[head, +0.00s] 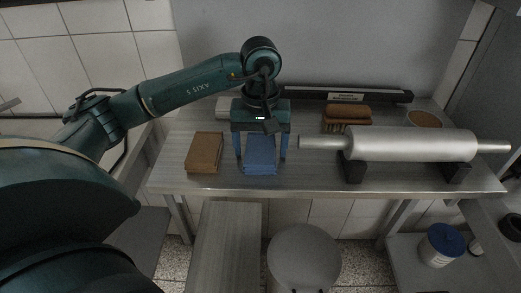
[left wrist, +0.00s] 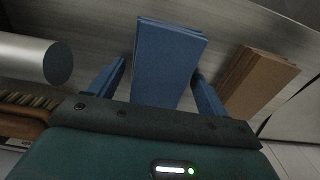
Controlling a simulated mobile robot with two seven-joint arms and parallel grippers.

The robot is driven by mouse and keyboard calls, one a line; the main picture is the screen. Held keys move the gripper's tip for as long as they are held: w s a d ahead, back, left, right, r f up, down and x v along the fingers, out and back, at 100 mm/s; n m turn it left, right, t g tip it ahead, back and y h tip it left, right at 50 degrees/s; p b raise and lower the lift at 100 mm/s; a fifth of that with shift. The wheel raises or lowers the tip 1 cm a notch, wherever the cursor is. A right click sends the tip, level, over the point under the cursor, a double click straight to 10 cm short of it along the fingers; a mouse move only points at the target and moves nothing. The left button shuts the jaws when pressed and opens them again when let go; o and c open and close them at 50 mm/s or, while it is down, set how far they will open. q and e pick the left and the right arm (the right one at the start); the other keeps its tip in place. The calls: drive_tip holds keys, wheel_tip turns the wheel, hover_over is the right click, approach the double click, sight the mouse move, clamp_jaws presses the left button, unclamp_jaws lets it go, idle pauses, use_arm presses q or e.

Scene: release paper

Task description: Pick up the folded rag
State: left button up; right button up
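The folded rag (head: 260,160) is a blue layered block lying on the grey metal table. It also shows in the left wrist view (left wrist: 167,60), at the top centre. My left gripper (head: 261,152) points down over the rag, with one blue finger on each side of it. The fingers are open, and in the left wrist view a narrow gap shows between the rag and the left-hand finger. Whether the other finger touches the rag is hard to tell. The gripper body hides the rag's far end in the head view. My right gripper is not in view.
A brown folded block (head: 204,153) lies just left of the rag. A metal roller (head: 410,145) on dark supports stands close on the right. Behind are a wooden brush (head: 347,113) and a dark bar (head: 345,96). The table (head: 230,184) is bare along its front.

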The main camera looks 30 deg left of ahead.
sight(261, 147)
use_arm(q)
drive_tip(key=c, duration=0.8)
wheel_tip(261, 147, up, 10)
drive_tip(key=shift+r, duration=0.1)
drive_tip(key=o, duration=0.4)
drive_tip(key=c, duration=0.3)
drive_tip(key=shift+c, duration=0.2)
